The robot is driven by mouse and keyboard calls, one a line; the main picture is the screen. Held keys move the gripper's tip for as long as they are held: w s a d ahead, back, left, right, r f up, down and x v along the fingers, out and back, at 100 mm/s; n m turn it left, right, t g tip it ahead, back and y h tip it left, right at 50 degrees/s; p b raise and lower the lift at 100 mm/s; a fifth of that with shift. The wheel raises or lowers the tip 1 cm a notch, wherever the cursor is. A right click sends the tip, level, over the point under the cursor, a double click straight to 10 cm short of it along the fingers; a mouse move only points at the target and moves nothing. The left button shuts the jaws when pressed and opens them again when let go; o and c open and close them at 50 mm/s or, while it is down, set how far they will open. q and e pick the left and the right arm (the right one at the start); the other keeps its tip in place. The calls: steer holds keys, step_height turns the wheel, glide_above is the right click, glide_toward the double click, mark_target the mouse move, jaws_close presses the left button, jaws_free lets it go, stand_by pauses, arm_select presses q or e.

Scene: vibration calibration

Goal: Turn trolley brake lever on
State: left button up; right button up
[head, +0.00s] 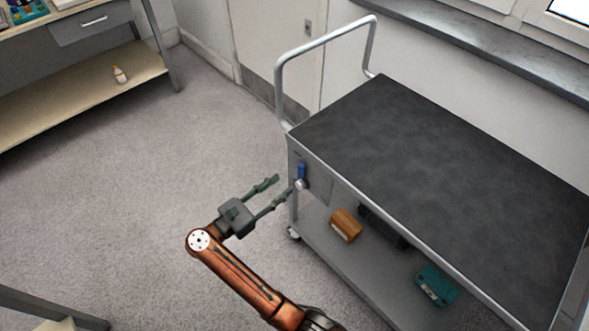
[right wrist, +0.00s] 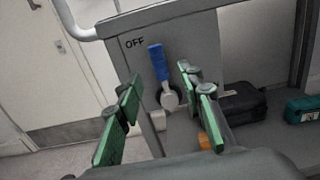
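In the right wrist view the lever (right wrist: 158,64) points up, leaning slightly left, near the printed word OFF (right wrist: 134,43). My right gripper (head: 283,187) is open in front of that panel. In the right wrist view its green fingers (right wrist: 163,88) are spread, with the lever seen between them and nothing held. Whether a finger touches the lever cannot be told. My left gripper is not in view.
The trolley's lower shelf holds an orange-brown box (head: 346,225), a black case (head: 384,228) and a teal box (head: 436,286). A push handle (head: 325,45) rises at the trolley's far end. A bench (head: 85,90) stands at the upper left. The floor between is clear.

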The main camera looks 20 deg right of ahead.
mark_target(299, 172)
steer(key=b+x, duration=0.1)
steer(key=x, duration=0.5)
steer(key=shift+w+d+f, duration=0.1)
steer(key=shift+w, duration=0.1)
steer(key=shift+w+d, duration=0.15)
steer(key=shift+d, duration=0.3)
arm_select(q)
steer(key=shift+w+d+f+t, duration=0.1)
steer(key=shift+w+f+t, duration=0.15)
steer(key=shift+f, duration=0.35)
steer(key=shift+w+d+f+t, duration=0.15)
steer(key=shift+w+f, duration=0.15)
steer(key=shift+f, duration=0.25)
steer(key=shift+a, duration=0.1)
arm_select(e)
jaws_close()
